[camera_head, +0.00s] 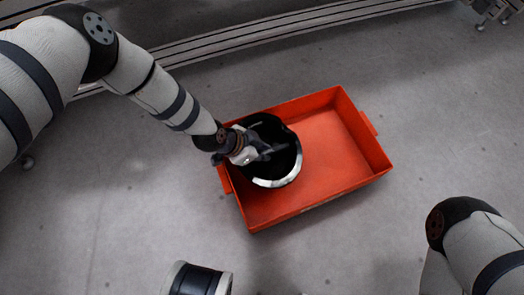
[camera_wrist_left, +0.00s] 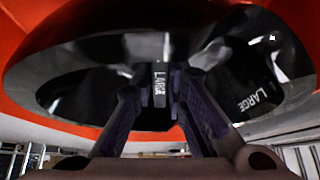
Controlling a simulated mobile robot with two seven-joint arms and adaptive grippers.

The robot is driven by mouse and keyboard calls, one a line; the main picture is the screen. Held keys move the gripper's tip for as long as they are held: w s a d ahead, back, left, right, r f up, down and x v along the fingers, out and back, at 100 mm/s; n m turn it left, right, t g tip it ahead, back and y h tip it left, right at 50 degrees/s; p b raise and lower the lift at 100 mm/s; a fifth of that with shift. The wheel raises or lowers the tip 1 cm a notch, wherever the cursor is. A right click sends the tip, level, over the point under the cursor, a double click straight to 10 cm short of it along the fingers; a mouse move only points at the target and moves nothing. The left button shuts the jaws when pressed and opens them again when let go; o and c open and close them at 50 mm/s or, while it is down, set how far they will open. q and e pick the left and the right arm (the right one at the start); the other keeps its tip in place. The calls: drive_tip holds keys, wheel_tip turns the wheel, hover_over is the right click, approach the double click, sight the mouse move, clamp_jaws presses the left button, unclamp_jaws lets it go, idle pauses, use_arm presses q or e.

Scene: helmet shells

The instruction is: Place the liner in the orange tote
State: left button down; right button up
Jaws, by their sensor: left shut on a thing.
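The liner (camera_head: 295,166), a black glossy bowl-like shell with a pale band along its lower rim, is over the left part of the orange tote (camera_head: 345,165). I cannot tell whether it touches the floor of the tote. My left gripper (camera_head: 276,150) reaches over the tote's left wall and is shut on the liner. In the left wrist view the two fingers (camera_wrist_left: 158,92) close on the liner's black wall (camera_wrist_left: 75,75), which shows "LARGE" labels. Orange of the tote shows behind it. My right gripper is not in view; only part of my right arm shows at lower right.
The tote stands on a grey floor (camera_head: 130,215), with a handle tab on its right side. Its right half is empty. A ribbed metal rail (camera_head: 260,33) runs across the back. Open floor lies around the tote.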

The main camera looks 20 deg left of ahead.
use_arm(q)
drive_tip(key=shift+f, duration=0.15)
drive_tip(key=c, duration=1.6)
unclamp_jaws()
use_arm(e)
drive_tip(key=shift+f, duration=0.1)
